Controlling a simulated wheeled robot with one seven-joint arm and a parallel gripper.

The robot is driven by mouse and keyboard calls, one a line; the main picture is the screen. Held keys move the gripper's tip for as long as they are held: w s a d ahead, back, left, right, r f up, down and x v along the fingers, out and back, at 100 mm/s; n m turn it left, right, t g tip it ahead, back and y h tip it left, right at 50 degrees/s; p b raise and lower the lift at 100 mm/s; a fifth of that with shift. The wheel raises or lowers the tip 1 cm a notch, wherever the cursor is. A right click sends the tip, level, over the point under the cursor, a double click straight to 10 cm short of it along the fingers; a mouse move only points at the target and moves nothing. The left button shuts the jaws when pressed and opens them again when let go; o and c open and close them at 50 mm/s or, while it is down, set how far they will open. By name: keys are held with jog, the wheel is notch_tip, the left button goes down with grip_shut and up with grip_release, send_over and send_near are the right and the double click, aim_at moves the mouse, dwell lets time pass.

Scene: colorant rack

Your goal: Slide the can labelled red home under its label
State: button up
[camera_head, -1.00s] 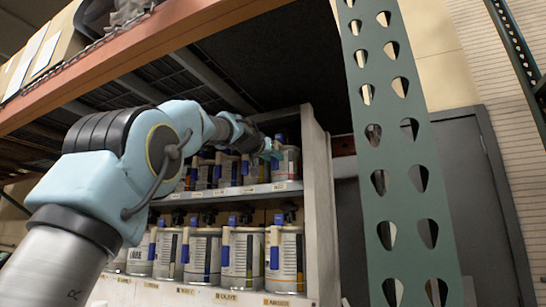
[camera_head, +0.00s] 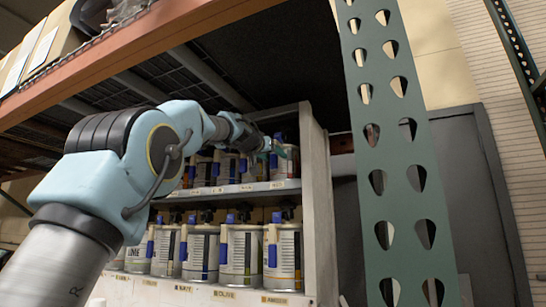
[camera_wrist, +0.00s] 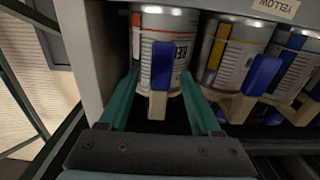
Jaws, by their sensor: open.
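The can labelled red (camera_wrist: 158,45) stands at the right end of the upper shelf, beside the cabinet's side wall, in the head view (camera_head: 287,165). Its printed lettering, partly covered by its blue-and-tan handle, shows in the wrist view. It appears close to the shelf's front edge. My gripper (camera_wrist: 159,105) is open, with one teal finger on each side of the can; I cannot tell whether they touch it. In the head view my gripper (camera_head: 277,147) is in front of the can's upper part. A red shelf label is not readable.
A can with a yellow stripe (camera_wrist: 225,55) stands close beside the red can, above a YELLOW label (camera_wrist: 276,8). More cans (camera_head: 240,252) fill the lower shelf. The cabinet side wall (camera_head: 315,200) is close on the other side. A green perforated post (camera_head: 392,190) stands to the right.

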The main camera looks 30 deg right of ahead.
jog(key=shift+f, duration=0.2)
jog(key=shift+s+a+b, duration=0.2)
jog(key=shift+a+b, duration=0.1)
jog(key=shift+b, duration=0.15)
jog(key=b+v, duration=0.5)
jog(key=v, duration=0.5)
jog(key=shift+r+b, duration=0.2)
jog(key=shift+b, duration=0.1)
